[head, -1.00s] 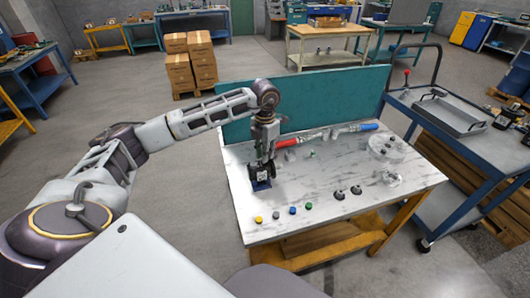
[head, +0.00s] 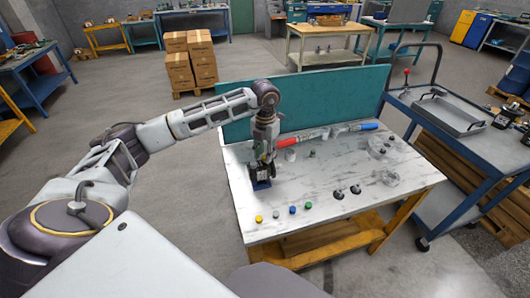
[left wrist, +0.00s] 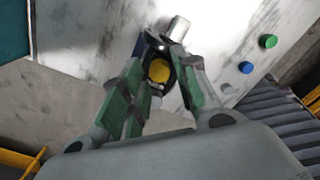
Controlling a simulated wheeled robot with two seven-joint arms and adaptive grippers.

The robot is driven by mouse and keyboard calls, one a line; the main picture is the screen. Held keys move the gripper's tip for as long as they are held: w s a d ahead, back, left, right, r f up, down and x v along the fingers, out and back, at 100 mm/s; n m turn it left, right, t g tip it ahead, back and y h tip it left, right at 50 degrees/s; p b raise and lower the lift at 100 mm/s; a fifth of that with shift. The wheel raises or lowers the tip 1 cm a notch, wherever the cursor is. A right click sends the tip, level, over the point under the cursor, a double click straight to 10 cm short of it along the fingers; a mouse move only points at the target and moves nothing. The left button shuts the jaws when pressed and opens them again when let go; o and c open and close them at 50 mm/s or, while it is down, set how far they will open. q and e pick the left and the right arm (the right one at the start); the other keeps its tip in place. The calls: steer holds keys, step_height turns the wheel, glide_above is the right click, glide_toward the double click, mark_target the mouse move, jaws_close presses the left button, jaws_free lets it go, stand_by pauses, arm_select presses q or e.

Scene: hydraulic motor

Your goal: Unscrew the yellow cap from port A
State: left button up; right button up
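The dark hydraulic motor (head: 261,171) stands on a blue base (head: 261,185) at the left of the marbled worktable (head: 310,215). In the left wrist view a round yellow cap (left wrist: 159,70) sits on the dark motor body, facing my camera. My left gripper (head: 263,152) is at the motor, coming from above. In the left wrist view its two fingers (left wrist: 161,75) are spread on either side of the yellow cap, with gaps visible beside it; contact cannot be told. In the head view this cap is hidden. My right gripper is not in view.
A front row holds a yellow cap (head: 259,218), a grey one (head: 276,214), a blue one (head: 292,210) and a green one (head: 308,205). Two dark fittings (head: 338,194) lie to their right. A red-and-blue-handled tool (head: 325,134) lies along the teal back panel (head: 320,100).

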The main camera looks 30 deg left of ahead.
arm_select(q)
steer(key=shift+m, duration=0.3)
stand_by(0.4)
steer(key=shift+m+b, duration=0.7)
steer(key=shift+m, duration=1.8)
steer(key=shift+m+b, duration=0.5)
steer(key=shift+m, duration=1.9)
steer(key=shift+c, duration=0.2)
jaws_close()
steer(key=shift+n, duration=0.3)
